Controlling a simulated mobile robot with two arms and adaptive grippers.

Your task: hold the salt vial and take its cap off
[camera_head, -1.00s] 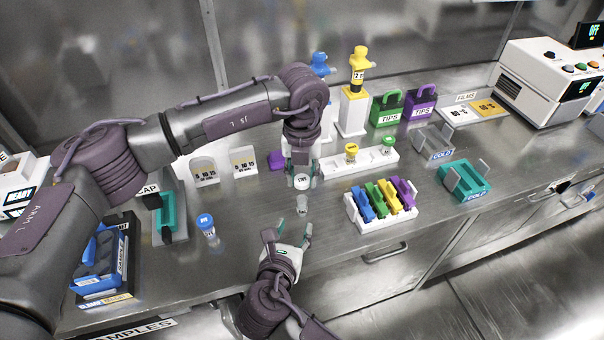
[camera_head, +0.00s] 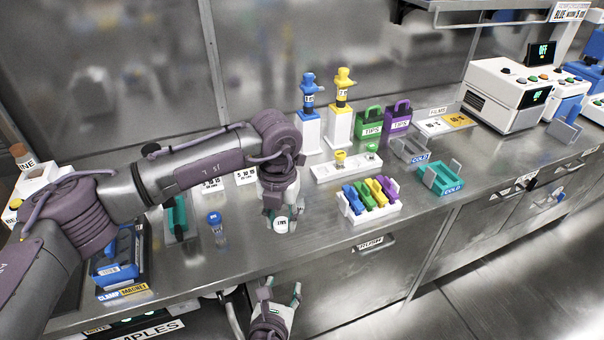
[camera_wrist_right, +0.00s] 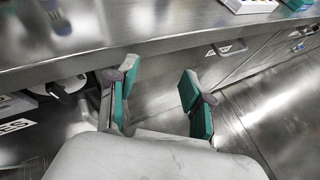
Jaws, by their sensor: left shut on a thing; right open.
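My left gripper (camera_head: 283,214) is above the bench near its front edge, pointing down. It is shut on a small vial with a round white top (camera_head: 281,226), which I take for the salt vial. The dark lettering on the top is too small to read. The vial's body is mostly hidden, and I cannot tell whether it touches the bench. My right gripper (camera_head: 283,292) is lower, in front of the bench edge. In the right wrist view its teal-padded fingers (camera_wrist_right: 158,75) are spread and empty.
A blue-capped vial (camera_head: 216,228) stands on the bench left of my left gripper. A white rack (camera_head: 320,175) holds yellow- and green-capped vials. A white holder of coloured pieces (camera_head: 364,217) stands to the right. The steel bench edge (camera_wrist_right: 160,43) lies beyond my right gripper.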

